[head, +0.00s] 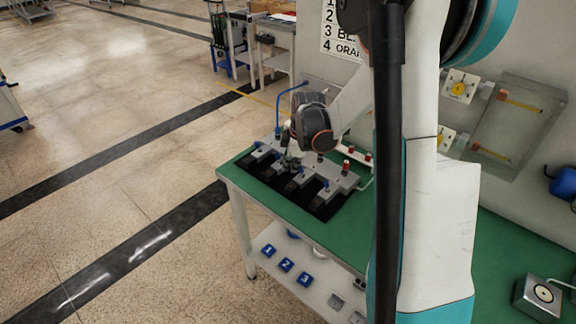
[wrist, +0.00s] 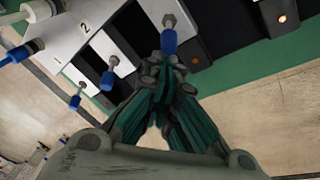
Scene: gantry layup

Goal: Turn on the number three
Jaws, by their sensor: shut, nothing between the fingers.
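A grey switch panel (head: 339,178) with several blue-tipped levers lies on a black base on the green table. In the wrist view the panel's white face (wrist: 72,42) shows the numbers 1 and 2. Two blue-tipped levers, one by the 1 (wrist: 75,101) and one by the 2 (wrist: 107,80), stand left of my gripper. A third blue-tipped lever (wrist: 168,41) stands just beyond my fingertips; its number is out of view. My gripper (wrist: 166,78) is shut and empty, its tips close to this lever; I cannot tell if they touch. The gripper also shows over the panel in the head view (head: 291,161).
Orange lights (wrist: 282,18) show on the dark slots. Red-topped parts (head: 346,165) stand at the panel's back. Blue plates numbered 1, 2 and 3 (head: 286,265) lie on the lower shelf. A grey box (head: 540,296) sits at the table's right. The table's front middle is clear.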

